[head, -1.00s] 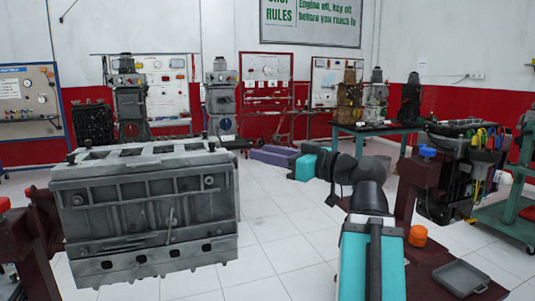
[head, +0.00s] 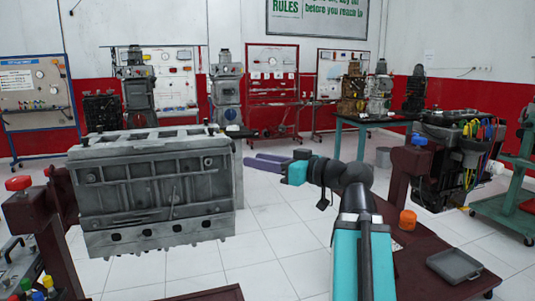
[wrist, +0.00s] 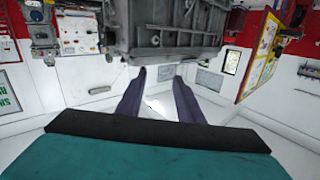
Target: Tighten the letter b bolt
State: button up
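A grey engine block (head: 155,190) is held on a dark red stand at the left of the head view. Dark bolts stand up from its top edges, among them one at the left (head: 84,141) and one at the right (head: 213,128). I cannot read any letter, so I cannot tell which is bolt b. My gripper (head: 254,161) has two purple fingers near the block's right end. In the wrist view my gripper (wrist: 159,76) is open and empty, its fingers apart. The block (wrist: 165,35) fills the top middle there, beyond the fingertips.
A dark red stand (head: 35,212) with a red knob is at the left. Another engine (head: 450,165) with coloured wires stands at the right. A grey tray (head: 454,265) and an orange cap (head: 408,219) are on a dark red surface. White floor is clear in the middle.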

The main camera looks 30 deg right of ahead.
jog(key=w+a+f+m+g+y, duration=0.15)
jog(key=w+a+f, duration=0.3)
jog(key=f, duration=0.75)
jog(key=w+a+f+n+g, duration=0.1)
jog(key=w+a+f+g, duration=0.35)
jog(key=f, duration=0.85)
jog(key=s+a+f+g, duration=0.15)
jog(key=a+f, duration=0.25)
jog(key=f, duration=0.5)
jog(key=s+a+f+m+g, duration=0.15)
jog(key=a+f, duration=0.25)
jog(key=f, duration=0.5)
jog(key=s+a+f+g, duration=0.15)
jog(key=a+f, duration=0.25)
jog(key=f, duration=0.5)
jog(key=s+a+f+g+h, duration=0.2)
jog(key=s+a+f+g, duration=0.1)
jog(key=s+f, duration=0.85)
jog(key=s+a+f+g+h, duration=0.2)
jog(key=s+f+g, duration=0.2)
jog(key=s+f, duration=0.7)
jog(key=s+d+f+m+g+h, duration=0.2)
jog(key=s+d+f+h, duration=0.4)
jog(key=s+f, duration=0.5)
jog(key=shift+d+f+g, duration=0.35)
jog(key=shift+d+f, duration=0.4)
jog(key=shift+d, duration=0.5)
